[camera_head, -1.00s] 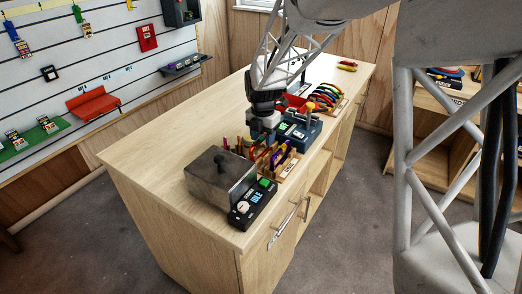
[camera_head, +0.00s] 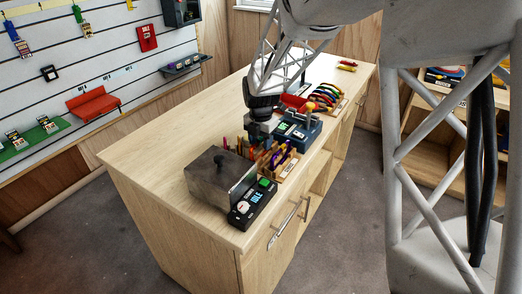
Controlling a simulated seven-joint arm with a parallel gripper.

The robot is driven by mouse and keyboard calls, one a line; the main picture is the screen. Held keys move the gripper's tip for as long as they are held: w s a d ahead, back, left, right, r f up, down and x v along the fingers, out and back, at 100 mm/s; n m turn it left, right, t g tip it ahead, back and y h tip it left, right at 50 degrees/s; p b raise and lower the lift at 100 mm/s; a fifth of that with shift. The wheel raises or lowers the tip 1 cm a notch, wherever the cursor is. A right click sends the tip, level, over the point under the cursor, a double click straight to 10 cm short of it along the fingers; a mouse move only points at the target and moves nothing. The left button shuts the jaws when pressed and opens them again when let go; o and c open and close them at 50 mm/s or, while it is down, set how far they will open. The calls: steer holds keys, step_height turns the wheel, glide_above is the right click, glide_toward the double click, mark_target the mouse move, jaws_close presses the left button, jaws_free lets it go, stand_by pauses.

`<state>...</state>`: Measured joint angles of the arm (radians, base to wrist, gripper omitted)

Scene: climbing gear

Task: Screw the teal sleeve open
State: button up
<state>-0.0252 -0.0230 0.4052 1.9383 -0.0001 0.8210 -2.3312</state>
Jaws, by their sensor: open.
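My gripper (camera_head: 258,141) hangs over the front part of the wooden counter, pointing down, just above and behind a wooden rack (camera_head: 291,168) of colourful gear. It is open; the fingertips are small and partly lost against the gear below. A purple piece (camera_head: 279,156) stands in the rack. I cannot make out the teal sleeve at this size; it may be hidden by my gripper or among the gear.
A grey metal box with a knob (camera_head: 213,184) and a black device (camera_head: 252,204) stand at the near end of the counter (camera_head: 150,150). A dark blue case (camera_head: 301,131) and coloured curved pieces (camera_head: 326,96) lie farther back. The counter's left side is clear.

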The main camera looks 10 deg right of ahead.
steer(key=shift+w+a, duration=0.45)
steer(key=shift+a, duration=0.05)
stand_by(0.4)
steer(key=shift+r, duration=1.4)
steer(key=shift+d, duration=0.1)
stand_by(0.4)
steer(key=shift+s+d, duration=0.45)
steer(key=shift+s, duration=0.1)
steer(key=shift+f, duration=0.15)
steer(key=shift+f, duration=1.25)
steer(key=shift+w+a, duration=0.5)
steer(key=shift+a, duration=0.1)
stand_by(0.3)
steer(key=shift+r, duration=1.45)
steer(key=shift+s+d, duration=0.1)
stand_by(0.3)
